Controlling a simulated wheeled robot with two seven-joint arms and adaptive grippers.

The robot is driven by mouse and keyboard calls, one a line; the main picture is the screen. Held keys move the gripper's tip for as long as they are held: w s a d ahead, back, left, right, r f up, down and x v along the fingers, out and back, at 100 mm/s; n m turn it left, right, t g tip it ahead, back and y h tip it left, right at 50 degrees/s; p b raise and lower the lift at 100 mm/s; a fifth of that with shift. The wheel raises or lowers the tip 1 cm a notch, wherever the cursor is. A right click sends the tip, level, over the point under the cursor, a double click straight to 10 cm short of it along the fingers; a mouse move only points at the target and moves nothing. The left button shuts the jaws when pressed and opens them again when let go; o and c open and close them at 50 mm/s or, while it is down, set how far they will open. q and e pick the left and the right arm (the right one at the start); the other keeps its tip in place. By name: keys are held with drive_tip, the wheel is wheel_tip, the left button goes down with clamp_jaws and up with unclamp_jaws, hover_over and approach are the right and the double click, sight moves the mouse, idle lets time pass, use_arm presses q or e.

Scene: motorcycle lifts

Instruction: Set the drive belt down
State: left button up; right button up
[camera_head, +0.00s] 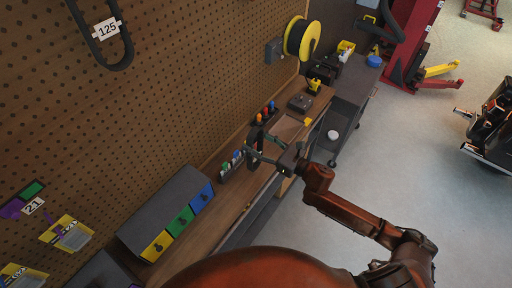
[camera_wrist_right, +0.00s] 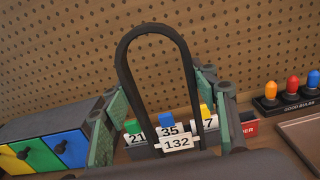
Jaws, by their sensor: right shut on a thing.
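The drive belt is a black loop (camera_wrist_right: 153,28) with a white tag (camera_wrist_right: 177,143) reading 132. In the right wrist view it stands upright, its rounded end up, between the green-grey fingers of my right gripper (camera_wrist_right: 165,110). The gripper is shut on it. In the head view my right gripper (camera_head: 258,147) is over the workbench (camera_head: 222,212), beside a small rack (camera_head: 231,166) with coloured tops. The belt's lower end is hidden, so I cannot tell whether it touches anything. My left gripper is not in view.
A cabinet (camera_head: 150,216) with blue, green and yellow drawers stands left on the bench. Orange- and blue-topped items (camera_head: 265,113), a flat tray (camera_head: 287,128) and a dark box (camera_head: 300,102) are beyond. Another belt (camera_head: 80,22), tagged 125, hangs on the pegboard (camera_head: 180,80).

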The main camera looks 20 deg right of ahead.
drive_tip(key=shift+w+f, duration=0.1)
drive_tip(key=shift+f, duration=1.65)
drive_tip(key=shift+f, duration=0.15)
drive_tip(key=o, duration=1.7)
drive_tip(key=shift+o, duration=0.2)
drive_tip(key=b+v, duration=0.1)
drive_tip(key=v, duration=1.1)
drive_tip(key=shift+r, duration=0.3)
